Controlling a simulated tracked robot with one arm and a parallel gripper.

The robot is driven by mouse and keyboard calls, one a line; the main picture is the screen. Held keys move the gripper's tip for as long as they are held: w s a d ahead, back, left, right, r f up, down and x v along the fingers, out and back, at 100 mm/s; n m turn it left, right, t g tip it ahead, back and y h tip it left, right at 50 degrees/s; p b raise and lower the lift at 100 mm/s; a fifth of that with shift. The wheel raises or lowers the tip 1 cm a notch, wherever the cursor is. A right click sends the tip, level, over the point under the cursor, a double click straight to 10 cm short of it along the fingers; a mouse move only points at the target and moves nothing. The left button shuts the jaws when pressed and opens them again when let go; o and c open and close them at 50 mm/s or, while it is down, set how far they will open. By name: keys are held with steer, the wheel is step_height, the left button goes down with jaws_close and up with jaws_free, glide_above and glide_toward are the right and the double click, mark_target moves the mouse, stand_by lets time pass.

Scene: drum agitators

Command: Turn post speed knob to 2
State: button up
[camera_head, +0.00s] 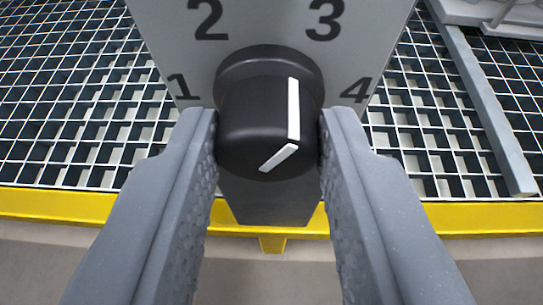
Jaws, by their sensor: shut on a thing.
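A black round knob (262,115) stands out from a grey dial plate (265,25) in the middle of the view. The plate carries the digits 1 at left, 2 at upper left, 3 at upper right and 4 at right. A white line runs along the knob's side and onto its front face. It lies on the knob's upper right, roughly toward the 3; the exact setting is hard to tell. My gripper (268,125) is shut on the knob, with one finger against its left side and one against its right.
Below the knob is a grey post (270,205). A metal grating (70,110) lies behind on both sides, edged by a yellow beam (90,207). A grey bar (490,110) crosses the grating at right. A plain floor (60,265) shows below the beam.

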steer(key=shift+a+r+n+h+p, duration=0.1)
steer(key=shift+n+h+p, duration=0.5)
steer(key=shift+n, duration=0.2)
steer(key=shift+a+n+h+p, duration=0.15)
steer(key=shift+n+h+p, duration=0.25)
steer(key=shift+n+h, duration=0.45)
steer(key=shift+a+n+t+h+p, duration=0.1)
steer(key=shift+n+t+h+p, duration=0.25)
steer(key=shift+n, duration=0.7)
steer(key=shift+f+n+h, duration=0.2)
steer(key=shift+n+h, duration=0.2)
steer(key=shift+n, duration=0.3)
steer(key=shift+a+n+h, duration=0.1)
steer(key=shift+n+h, duration=0.2)
steer(key=shift+n, duration=0.2)
steer(key=o, duration=1)
steer(key=shift+w, duration=0.1)
steer(key=shift+c, duration=0.2)
